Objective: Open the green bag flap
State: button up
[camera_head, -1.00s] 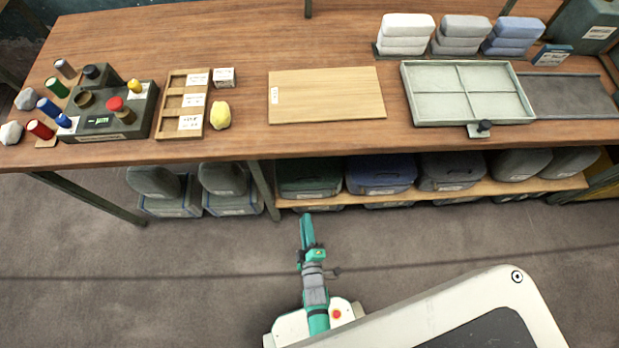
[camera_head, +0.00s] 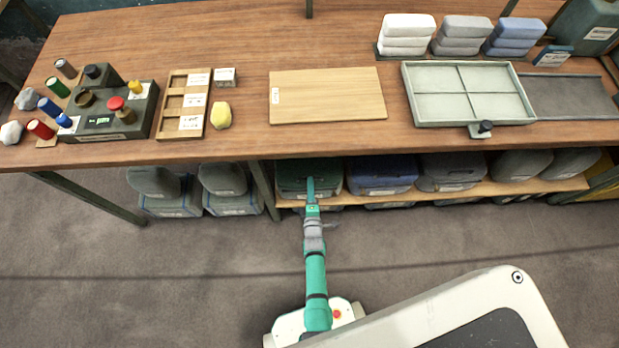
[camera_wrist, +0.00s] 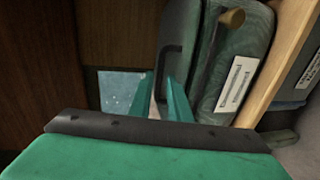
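The green bag (camera_head: 291,177) lies on the low shelf under the workbench, at the left end of the bag row. In the wrist view, the green bag (camera_wrist: 238,72) shows at upper right with a white label and a tan round-ended piece near its top. A dark upright panel with a dark strap-like handle, perhaps its flap, stands on its left. My gripper (camera_head: 310,184) reaches in front of the bag. In the wrist view, my teal fingertips (camera_wrist: 170,100) are close to the handle's lower end. Contact and finger gap are unclear.
A blue bag (camera_head: 382,174) sits right beside the green one, with grey bags beyond. The shelf's wooden edge (camera_head: 470,190) runs below them. The tabletop (camera_head: 240,150) overhangs above. A table leg (camera_head: 263,190) stands just left. The floor in front is clear.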

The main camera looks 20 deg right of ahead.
jog(key=shift+x, duration=2.05)
jog(key=shift+c, duration=0.7)
grip_shut()
jog(key=shift+w+r, duration=0.1)
